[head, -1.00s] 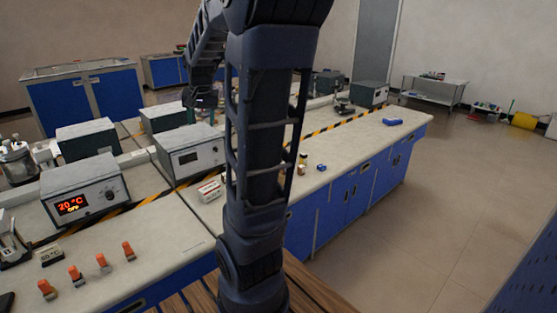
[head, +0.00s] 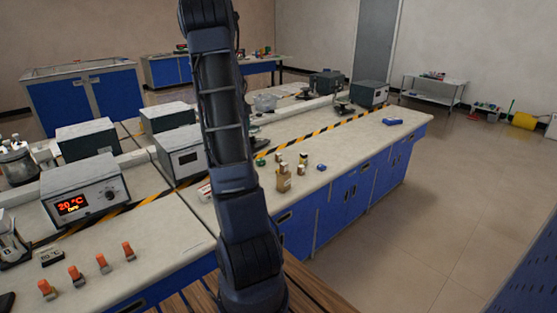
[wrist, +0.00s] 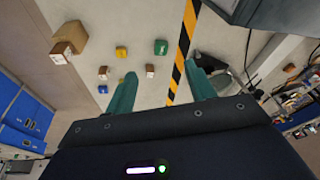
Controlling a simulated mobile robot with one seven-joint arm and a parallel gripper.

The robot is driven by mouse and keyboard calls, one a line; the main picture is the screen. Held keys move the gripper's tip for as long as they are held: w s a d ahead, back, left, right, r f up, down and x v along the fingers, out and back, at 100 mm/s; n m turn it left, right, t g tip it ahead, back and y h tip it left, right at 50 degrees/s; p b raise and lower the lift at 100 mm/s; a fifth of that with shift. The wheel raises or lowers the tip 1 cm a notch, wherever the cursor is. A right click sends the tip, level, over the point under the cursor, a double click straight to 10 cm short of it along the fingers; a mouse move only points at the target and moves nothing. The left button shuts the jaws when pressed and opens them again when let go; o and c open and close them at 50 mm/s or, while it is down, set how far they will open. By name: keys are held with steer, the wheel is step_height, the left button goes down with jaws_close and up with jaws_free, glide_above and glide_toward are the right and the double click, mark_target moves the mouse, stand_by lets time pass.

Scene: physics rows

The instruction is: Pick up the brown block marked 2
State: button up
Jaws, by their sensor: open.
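Several small brown blocks with white marked faces stand on the bench; the markings are too small to read, so I cannot tell which is marked 2. In the wrist view one brown block (wrist: 60,52) is beside a larger tan block (wrist: 71,33), another brown block (wrist: 103,72) is left of my fingers, and a third brown block (wrist: 150,70) shows between the fingertips, farther off. My gripper (wrist: 160,86) is open and empty, above the bench. It cannot be made out in the head view.
A yellow block (wrist: 121,52), a green block (wrist: 160,47) and a blue block (wrist: 103,89) are close by. Grey instrument boxes (head: 180,150) stand left of the blocks. A black and yellow stripe (head: 330,129) runs along the bench. Clear bench top (head: 365,143) lies right of the blocks.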

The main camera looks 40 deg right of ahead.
mark_target(278, 154)
steer(key=d+f+m, duration=0.1)
steer(key=d+f, duration=0.7)
steer(key=d+f+m+g+h, duration=0.1)
steer(key=d+f+m, duration=0.1)
steer(key=d+f, duration=0.6)
steer(key=w+d+f+m+g, duration=0.1)
steer(key=d+f, duration=0.6)
steer(key=f, duration=0.3)
steer(key=shift+d+f+h, duration=0.25)
steer(key=shift+d+h, duration=0.05)
steer(key=shift+d, duration=0.1)
steer(key=c, duration=1.1)
steer(key=shift+o, duration=0.2)
steer(key=shift+w+r, duration=0.1)
